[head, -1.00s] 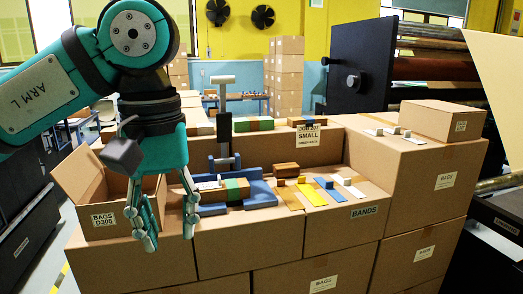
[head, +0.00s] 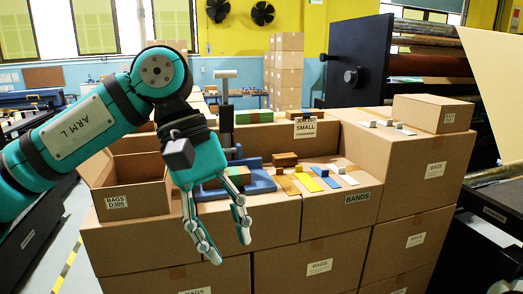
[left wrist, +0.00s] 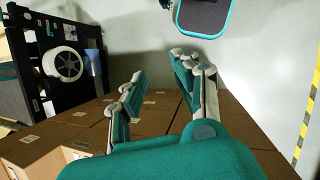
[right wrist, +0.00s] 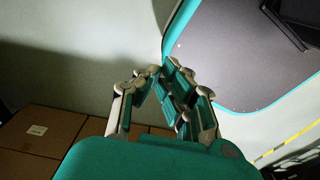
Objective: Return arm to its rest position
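My left arm comes in from the left in the head view. Its teal and grey gripper (head: 230,249) hangs with fingers pointing down in front of the carton stack, empty. Its fingers stand apart, and the left wrist view shows a clear gap between them (left wrist: 158,68). My right gripper is out of the head view. In the right wrist view its fingers (right wrist: 161,68) lean toward each other with tips close together. Nothing shows between them, and I cannot tell whether the tips touch.
The carton stack (head: 310,270) fills the front. An open carton labelled BAGS D305 (head: 118,202) stands close left of the left gripper. Behind it are a blue cradle (head: 262,181) and several coloured strips (head: 307,183). A dark machine (head: 355,65) stands at right.

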